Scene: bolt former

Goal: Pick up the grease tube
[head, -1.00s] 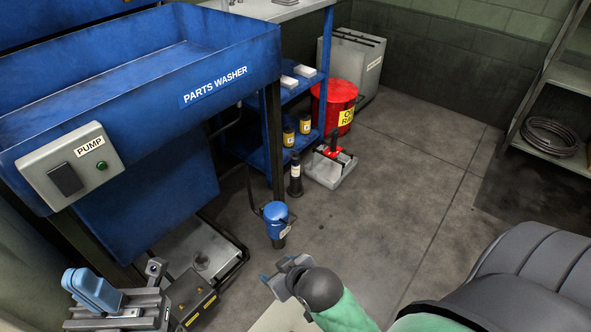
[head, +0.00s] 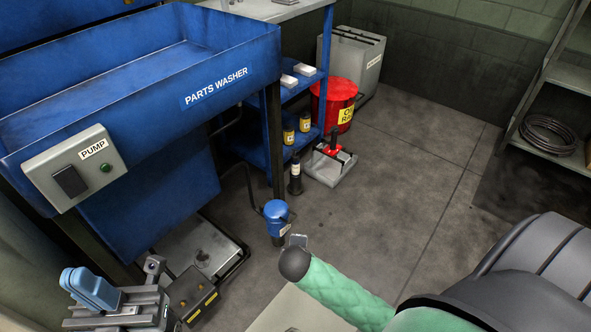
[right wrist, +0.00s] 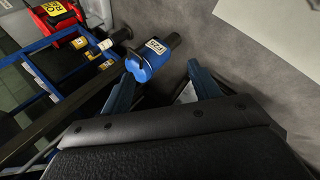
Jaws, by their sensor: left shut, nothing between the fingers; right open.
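The black tube with a white label (head: 295,175), which I take for the grease tube, stands upright on the floor by the blue rack's leg. It also shows in the right wrist view (right wrist: 106,44), at upper left beyond the blue filter. My right gripper (head: 297,241) is mostly hidden behind its own wrist in the head view, close to the blue filter and short of the tube. In the right wrist view its blue fingers (right wrist: 160,88) are spread and empty. My left gripper (head: 90,289), with light blue fingers, is shut and empty at lower left.
A blue filter (head: 276,218) with a dark bowl stands between my right gripper and the tube. Right of the tube is a grey-based device with a red part (head: 330,168). Yellow-labelled cans (head: 289,135) sit on the rack. The floor to the right is clear.

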